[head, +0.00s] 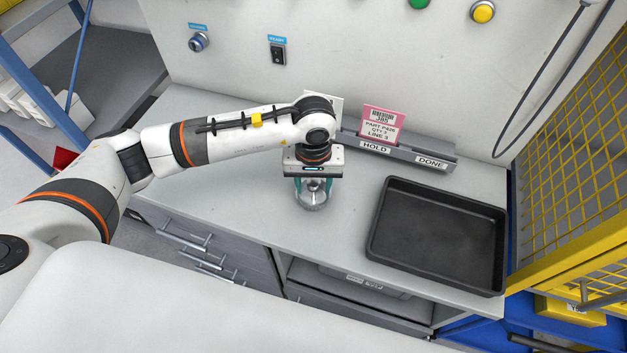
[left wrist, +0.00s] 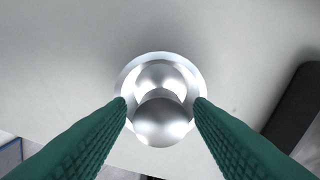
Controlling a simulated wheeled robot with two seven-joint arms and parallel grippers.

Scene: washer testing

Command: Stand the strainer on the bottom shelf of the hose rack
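A shiny round metal piece, likely the strainer (head: 312,197), stands on the grey bench below my left gripper. The left wrist view shows it from above as a bright disc (left wrist: 160,64) with a rounded dome over it. My left gripper (head: 313,190) points straight down, its green fingers on either side of the piece. In the left wrist view the fingertips (left wrist: 160,103) are wide apart and overlap the disc's edges, with thin gaps beside the dome. I cannot tell whether they touch the rim. The hose rack is not recognisable in these views. My right gripper is not in view.
A black tray (head: 438,235) lies right of the gripper. Behind it, a grey holder (head: 405,152) marked HOLD and DONE carries a pink card (head: 382,124). A yellow mesh fence (head: 575,160) closes the right side. The bench left of the gripper is clear.

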